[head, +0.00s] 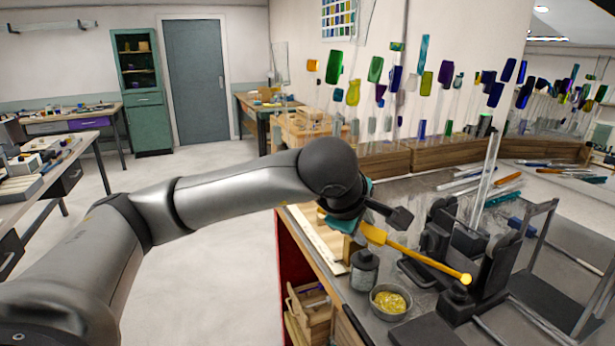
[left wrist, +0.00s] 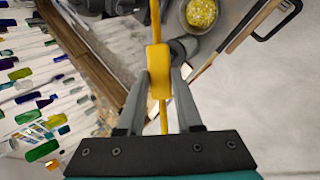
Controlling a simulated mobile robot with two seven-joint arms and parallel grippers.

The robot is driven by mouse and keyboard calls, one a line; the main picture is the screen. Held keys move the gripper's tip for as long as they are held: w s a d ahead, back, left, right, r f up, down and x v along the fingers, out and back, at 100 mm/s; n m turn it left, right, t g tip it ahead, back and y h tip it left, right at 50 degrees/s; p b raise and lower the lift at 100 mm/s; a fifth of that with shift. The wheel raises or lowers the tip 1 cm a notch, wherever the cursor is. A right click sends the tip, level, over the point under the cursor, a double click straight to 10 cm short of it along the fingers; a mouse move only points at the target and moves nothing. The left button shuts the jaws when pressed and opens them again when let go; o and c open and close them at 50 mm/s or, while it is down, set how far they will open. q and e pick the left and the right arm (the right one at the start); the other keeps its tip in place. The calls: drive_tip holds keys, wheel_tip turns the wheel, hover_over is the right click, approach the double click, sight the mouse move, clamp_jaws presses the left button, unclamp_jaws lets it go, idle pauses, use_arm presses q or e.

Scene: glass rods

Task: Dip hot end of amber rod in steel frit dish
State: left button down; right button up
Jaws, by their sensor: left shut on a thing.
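The amber rod (head: 420,256) slants down to the right in the head view, its bright orange rounded end (head: 466,279) by a black stand. My left gripper (head: 360,226) is shut on the rod's thicker part. In the left wrist view, the fingers of my left gripper (left wrist: 159,88) press that part (left wrist: 158,62) from both sides. The steel frit dish (head: 374,305), holding yellow grains, stands on the bench below and left of the hot end. It also shows in the left wrist view (left wrist: 187,26); there the rod's far end is cut off. My right gripper is not in view.
A dark jar (head: 363,272) stands close behind the dish. The black stand (head: 496,264) and a grey metal frame (head: 545,250) crowd the right. A clear upright rod (head: 486,178) rises behind them. Coloured rods (head: 505,180) lie farther back.

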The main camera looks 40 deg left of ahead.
use_arm(q)
drive_tip(key=s+a+r+m+y+p, duration=0.2)
drive_tip(key=a+r+p, duration=0.15)
drive_tip(key=a, duration=0.95)
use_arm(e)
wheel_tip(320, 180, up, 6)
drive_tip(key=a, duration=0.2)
use_arm(q)
drive_tip(key=w+d+f+b, duration=0.1)
drive_tip(key=d+f+b, duration=0.2)
drive_tip(key=f, duration=0.6)
drive_tip(key=shift+d+f+b, duration=0.15)
drive_tip(key=shift+d+b, duration=0.15)
drive_tip(key=shift+b, duration=0.85)
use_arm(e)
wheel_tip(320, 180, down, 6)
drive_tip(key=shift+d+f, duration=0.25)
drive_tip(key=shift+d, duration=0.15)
use_arm(q)
drive_tip(key=shift+w+g, duration=0.1)
drive_tip(key=shift+g, duration=0.2)
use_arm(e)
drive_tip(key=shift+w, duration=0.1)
